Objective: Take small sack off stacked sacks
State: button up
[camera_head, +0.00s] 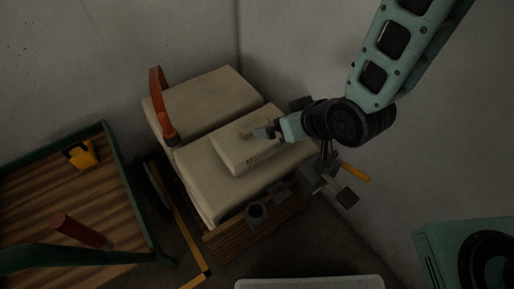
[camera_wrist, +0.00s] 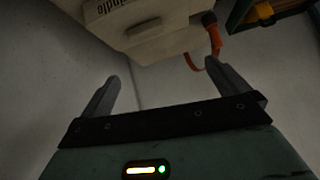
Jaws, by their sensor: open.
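The small sack (camera_head: 240,153) is pale, with dark print on its side. It lies on top of the larger stacked sacks (camera_head: 203,179), in the corner by the walls. My gripper (camera_head: 262,132) appears over the right part of the small sack in the head view; I cannot tell whether it touches. In the wrist view the small sack (camera_wrist: 150,40) shows at the top with part of its printing, beyond the fingertips. My gripper (camera_wrist: 162,72) is open there, with nothing between its fingers.
An orange curved handle-like thing (camera_head: 157,97) stands at the left of the sacks; it also shows in the wrist view (camera_wrist: 213,38). A green-rimmed wooden tray (camera_head: 112,145) at left holds a yellow item (camera_head: 80,155). A green machine (camera_head: 430,245) is at lower right. Walls close in behind.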

notch_tip(320, 180, down, 11)
jog(key=w+t+y+b, duration=0.2)
jog(key=w+t+b, duration=0.15)
jog(key=b, duration=0.25)
jog(key=n+t+y+b, duration=0.1)
jog(key=t+y+b, duration=0.15)
jog(key=b, duration=1.15)
send_near(252, 123)
jog(key=shift+h, duration=0.45)
jog(key=x, duration=0.5)
jog(key=shift+w+a+r, duration=0.15)
jog(key=shift+w+a, duration=0.1)
jog(key=shift+w, duration=0.05)
jog(key=x, duration=0.1)
jog(key=b+x, duration=0.1)
jog(key=x, duration=0.1)
jog(key=b+x, duration=0.1)
jog(key=shift+w+a+f, duration=0.2)
jog(key=shift+f, duration=0.2)
jog(key=shift+w+a, duration=0.2)
jog(key=shift+w, duration=0.1)
